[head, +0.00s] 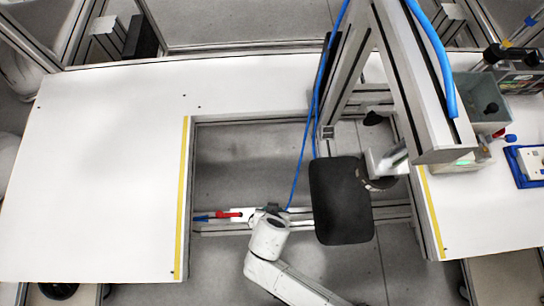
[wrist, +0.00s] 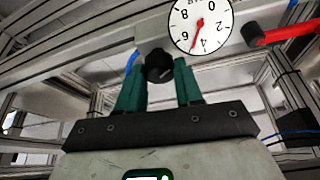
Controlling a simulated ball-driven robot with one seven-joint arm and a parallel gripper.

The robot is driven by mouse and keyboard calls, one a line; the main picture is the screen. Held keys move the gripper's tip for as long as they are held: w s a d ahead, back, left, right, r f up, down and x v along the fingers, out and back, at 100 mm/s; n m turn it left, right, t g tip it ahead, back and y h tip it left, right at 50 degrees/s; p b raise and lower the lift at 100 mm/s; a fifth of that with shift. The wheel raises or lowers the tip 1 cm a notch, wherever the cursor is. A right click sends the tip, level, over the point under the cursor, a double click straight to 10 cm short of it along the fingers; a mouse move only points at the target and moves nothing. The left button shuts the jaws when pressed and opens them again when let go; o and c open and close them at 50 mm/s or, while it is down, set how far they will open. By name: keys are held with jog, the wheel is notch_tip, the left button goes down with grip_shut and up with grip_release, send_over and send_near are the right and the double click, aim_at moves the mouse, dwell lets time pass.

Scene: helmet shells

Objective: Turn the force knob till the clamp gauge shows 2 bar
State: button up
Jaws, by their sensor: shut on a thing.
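The clamp gauge (wrist: 178,22) is a round white dial at the top of the wrist view, turned so that 0 is near the top. Its red needle points down, between 4 and 6. The black force knob (wrist: 158,72) is just below and left of the gauge. My gripper (wrist: 158,64) has its green fingers on either side of the knob and is shut on it. In the head view, my gripper (head: 270,212) is at the lower frame rail, and the knob and gauge cannot be made out there.
A red handle (wrist: 288,33) is right of the gauge; red and blue parts (head: 228,214) lie left of my gripper in the head view. A black pad (head: 340,205) stands close on the right. A blue hose (head: 303,150) runs above. The left white table (head: 100,180) is clear.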

jog(key=shift+n+y+p, duration=0.3)
jog(key=shift+n+y, duration=0.1)
jog(key=shift+n, duration=0.5)
jog(key=o, duration=1)
jog(key=shift+a, duration=0.15)
jog(key=shift+a, duration=0.1)
